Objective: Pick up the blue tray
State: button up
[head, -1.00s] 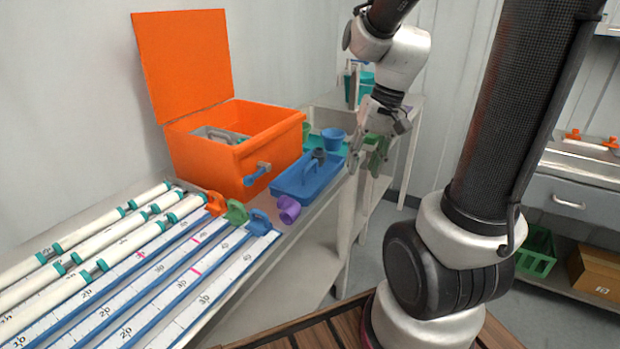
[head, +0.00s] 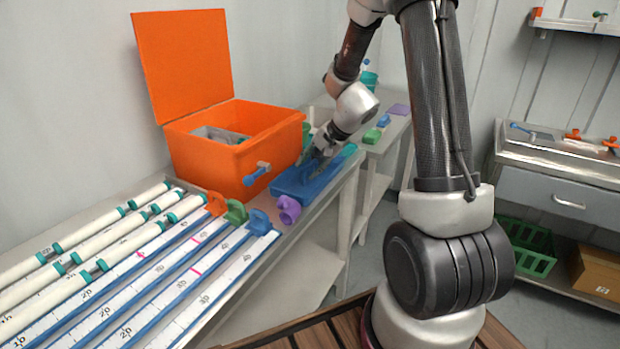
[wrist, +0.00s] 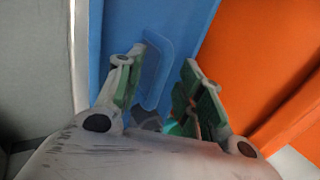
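The blue tray (head: 290,186) lies on the grey bench beside the orange box, with its near end showing and its far part hidden behind my gripper. My gripper (head: 308,160) is low over the tray. In the wrist view the tray (wrist: 115,22) lies beneath the fingers, and its raised handle (wrist: 157,70) shows between them. My gripper (wrist: 157,66) is open there, one green-padded finger on each side of the handle. I cannot tell whether either finger touches it.
The open orange box (head: 240,145) stands close to the tray's left. A purple cup (head: 288,209) lies by its near end. White tubes and blue-edged rulers (head: 190,270) cover the near bench. Small coloured items (head: 384,121) sit on the far bench.

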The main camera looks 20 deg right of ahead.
jog(key=shift+x, duration=0.8)
grip_shut()
jog(key=shift+r, duration=0.1)
jog(key=shift+r, duration=0.1)
jog(key=shift+r, duration=1.65)
jog(key=s+d, duration=1.1)
jog(key=s, duration=0.3)
